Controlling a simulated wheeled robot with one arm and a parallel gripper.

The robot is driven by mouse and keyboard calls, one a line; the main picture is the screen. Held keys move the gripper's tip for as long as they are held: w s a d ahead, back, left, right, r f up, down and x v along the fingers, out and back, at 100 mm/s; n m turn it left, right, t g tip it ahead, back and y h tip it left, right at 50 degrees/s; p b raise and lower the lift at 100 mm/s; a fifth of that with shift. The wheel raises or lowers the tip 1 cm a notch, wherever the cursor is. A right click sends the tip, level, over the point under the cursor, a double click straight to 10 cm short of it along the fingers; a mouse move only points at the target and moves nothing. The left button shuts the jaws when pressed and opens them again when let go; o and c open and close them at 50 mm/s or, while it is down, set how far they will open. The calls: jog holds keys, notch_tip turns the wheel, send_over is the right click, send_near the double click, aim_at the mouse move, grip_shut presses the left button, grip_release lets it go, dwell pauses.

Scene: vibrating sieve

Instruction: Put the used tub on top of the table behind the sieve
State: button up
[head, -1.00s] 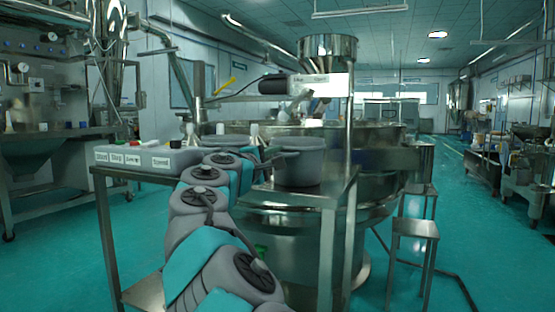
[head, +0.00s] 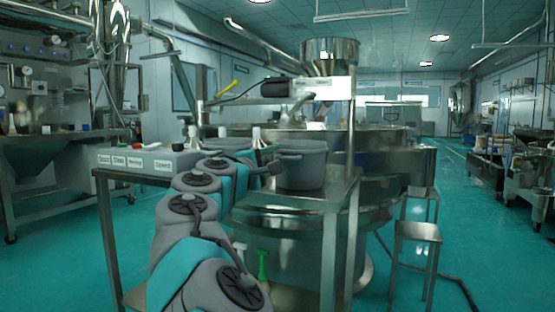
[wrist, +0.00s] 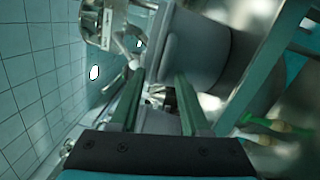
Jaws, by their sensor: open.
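A grey tub (head: 303,168) with a rim and side handle stands upright on the near steel table (head: 335,190), in front of the sieve (head: 395,170). A second grey tub (head: 228,146) is partly hidden behind my arm. I cannot tell from looks which one is the used tub. My gripper (head: 272,166) is at the left side of the near tub, small and partly hidden in the head view. In the wrist view my open gripper (wrist: 157,85) has its two green fingers pointing at the tub (wrist: 198,50), with the tub's rim or handle just beyond the fingertips. Contact cannot be told.
A steel hopper (head: 328,60) and post rise behind the tub.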

jog(key=r+v, duration=0.1)
jog(key=v, duration=0.8)
jog(key=shift+s+a+f+b, duration=0.15)
jog(key=shift+s+f+b, duration=0.25)
jog(key=shift+f, duration=0.15)
